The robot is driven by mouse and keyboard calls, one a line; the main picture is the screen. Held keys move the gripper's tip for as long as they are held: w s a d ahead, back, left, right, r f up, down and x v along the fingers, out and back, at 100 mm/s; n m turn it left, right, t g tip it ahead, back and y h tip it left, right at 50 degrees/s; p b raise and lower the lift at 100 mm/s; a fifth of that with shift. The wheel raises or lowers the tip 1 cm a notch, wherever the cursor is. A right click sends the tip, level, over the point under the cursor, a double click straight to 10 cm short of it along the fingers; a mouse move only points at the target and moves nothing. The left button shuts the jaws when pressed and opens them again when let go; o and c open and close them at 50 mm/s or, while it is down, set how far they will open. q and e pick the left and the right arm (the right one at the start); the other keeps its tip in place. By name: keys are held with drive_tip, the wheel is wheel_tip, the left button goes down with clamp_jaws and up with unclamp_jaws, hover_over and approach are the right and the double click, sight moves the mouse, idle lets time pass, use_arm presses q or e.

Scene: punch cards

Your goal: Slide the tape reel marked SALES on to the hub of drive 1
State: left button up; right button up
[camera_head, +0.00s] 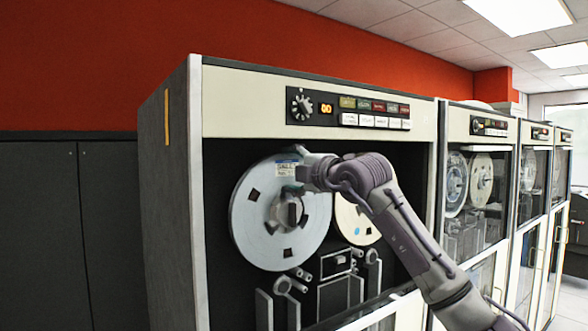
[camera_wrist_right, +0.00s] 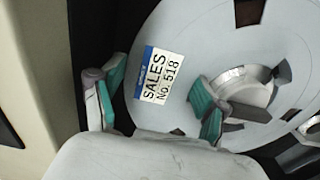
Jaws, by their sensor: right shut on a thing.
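The SALES tape reel (camera_head: 255,222) is a large pale grey disc, upright in the left half of the nearest drive's open bay. Its white and blue label reads SALES No. 518 in the right wrist view (camera_wrist_right: 160,76). My right gripper (camera_head: 298,172) is shut on the reel near its upper edge; in the wrist view its green-padded fingers (camera_wrist_right: 155,105) lie either side of the label, one by the rim and one near the centre. The silver hub (camera_wrist_right: 245,90) shows in the reel's centre opening. How far the reel sits on the hub cannot be told. My left gripper is out of view.
A second, cream reel (camera_head: 352,222) is partly hidden behind my right arm. Tape guides (camera_head: 338,265) stand below the reels. A control panel (camera_head: 350,110) with a dial and buttons is above. More drive cabinets (camera_head: 478,190) stand to the right.

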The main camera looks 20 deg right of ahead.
drive_tip(key=shift+w+r, duration=0.2)
drive_tip(key=shift+w, duration=0.05)
drive_tip(key=o, duration=1.8)
drive_tip(key=shift+a, duration=0.1)
drive_tip(key=shift+w+f, duration=0.1)
drive_tip(key=shift+f, duration=0.15)
drive_tip(key=shift+c, duration=1)
